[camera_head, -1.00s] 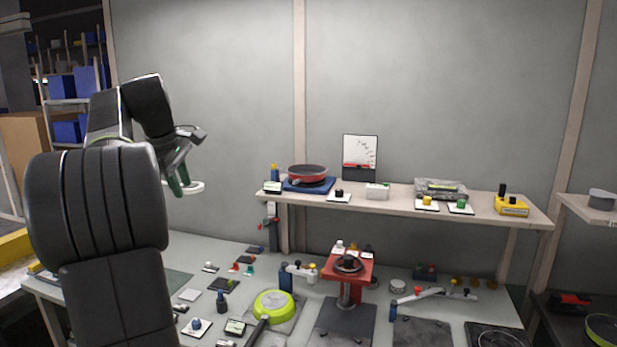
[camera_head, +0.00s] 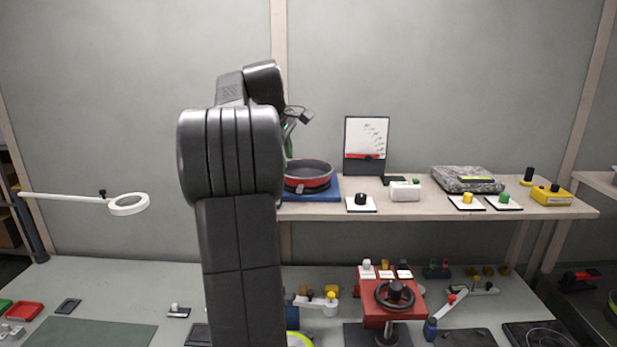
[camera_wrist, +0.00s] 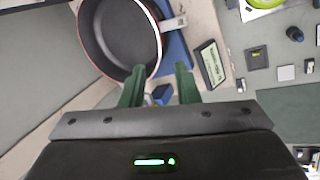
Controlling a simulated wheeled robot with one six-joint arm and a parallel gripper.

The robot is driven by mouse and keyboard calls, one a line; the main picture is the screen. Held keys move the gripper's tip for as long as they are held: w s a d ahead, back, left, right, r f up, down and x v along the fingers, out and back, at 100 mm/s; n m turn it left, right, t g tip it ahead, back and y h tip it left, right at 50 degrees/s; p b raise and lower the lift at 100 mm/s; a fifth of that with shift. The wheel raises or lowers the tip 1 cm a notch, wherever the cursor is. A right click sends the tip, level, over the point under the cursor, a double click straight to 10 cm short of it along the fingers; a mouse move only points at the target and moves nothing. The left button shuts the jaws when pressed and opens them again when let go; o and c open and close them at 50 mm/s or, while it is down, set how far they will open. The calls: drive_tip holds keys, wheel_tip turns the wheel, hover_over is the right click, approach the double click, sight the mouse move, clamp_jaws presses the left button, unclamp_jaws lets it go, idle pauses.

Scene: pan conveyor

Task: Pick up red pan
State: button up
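The red pan (camera_head: 308,178) with a dark inside sits on a blue base (camera_head: 322,195) at the left of the shelf. A short pale piece sticks out from its side toward me. In the wrist view the pan (camera_wrist: 121,28) fills the top centre left, just beyond my fingers, with a pale grey piece (camera_wrist: 173,23) at its right rim. My gripper (camera_wrist: 159,78) has its two green fingers apart with nothing between them. In the head view my arm covers most of the gripper; a bit of green shows left of and above the pan.
The shelf (camera_head: 430,209) also holds a dark panel (camera_head: 365,145), a white box (camera_head: 405,191) and several buttons to the right. Below, the workbench (camera_head: 130,285) holds a red handwheel stand (camera_head: 393,298). A white ring lamp (camera_head: 128,204) reaches in from the left.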

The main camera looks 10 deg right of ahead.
drive_tip(key=p+x, duration=0.1)
drive_tip(key=x, duration=0.6)
drive_tip(key=shift+d+f, duration=0.2)
drive_tip(key=shift+d, duration=0.1)
clamp_jaws()
